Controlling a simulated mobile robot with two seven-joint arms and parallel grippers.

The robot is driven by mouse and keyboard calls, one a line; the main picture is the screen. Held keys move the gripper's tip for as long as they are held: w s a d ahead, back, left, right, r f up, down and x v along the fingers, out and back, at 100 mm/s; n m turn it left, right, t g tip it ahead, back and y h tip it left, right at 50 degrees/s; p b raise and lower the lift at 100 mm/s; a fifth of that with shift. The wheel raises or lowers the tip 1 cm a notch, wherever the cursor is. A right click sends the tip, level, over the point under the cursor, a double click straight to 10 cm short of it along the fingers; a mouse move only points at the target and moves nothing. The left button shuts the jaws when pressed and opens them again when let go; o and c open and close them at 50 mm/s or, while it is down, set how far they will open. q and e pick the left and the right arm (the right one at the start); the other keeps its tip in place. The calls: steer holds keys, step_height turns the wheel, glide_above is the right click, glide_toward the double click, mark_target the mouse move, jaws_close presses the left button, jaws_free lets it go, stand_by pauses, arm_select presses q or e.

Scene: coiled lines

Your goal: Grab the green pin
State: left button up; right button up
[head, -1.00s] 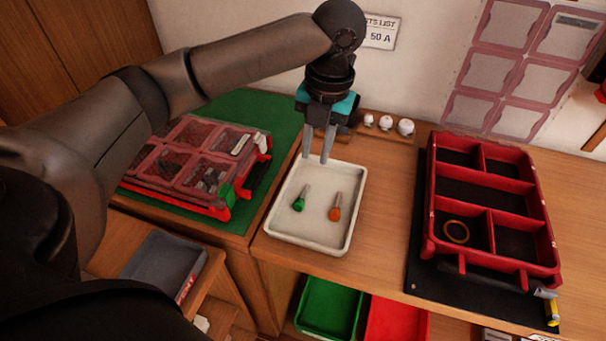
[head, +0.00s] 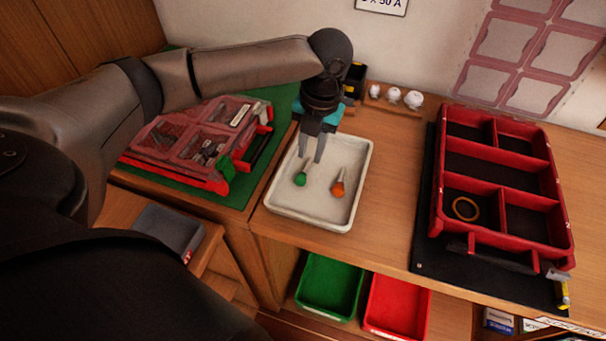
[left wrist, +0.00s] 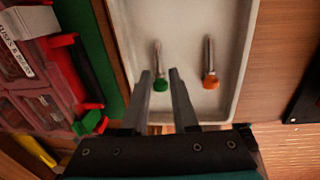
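The green pin (head: 301,178) lies in the white tray (head: 345,215), its green head toward the front and its metal shank pointing back. It also shows in the left wrist view (left wrist: 160,78), between and just beyond my fingertips. An orange-headed pin (head: 339,187) lies to its right in the same tray. My left gripper (head: 311,158) is open, above the tray, with its fingers pointing down close to the green pin's shank. In the left wrist view the gripper's fingers (left wrist: 160,77) are apart with nothing held. My right gripper is not in view.
A red compartment box (head: 490,188) with a yellowish ring inside stands at the right. A red case (head: 190,150) lies on a green mat at the left. White knobs (head: 394,95) stand behind the tray. Green (head: 329,285) and red (head: 397,305) bins sit below the table.

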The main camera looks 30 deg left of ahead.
mark_target(307, 167)
arm_select(q)
steer(key=f, duration=0.4)
steer(key=shift+s+a+b, duration=0.1)
steer(key=shift+a+b, duration=0.2)
steer(key=shift+b, duration=0.1)
jaws_close()
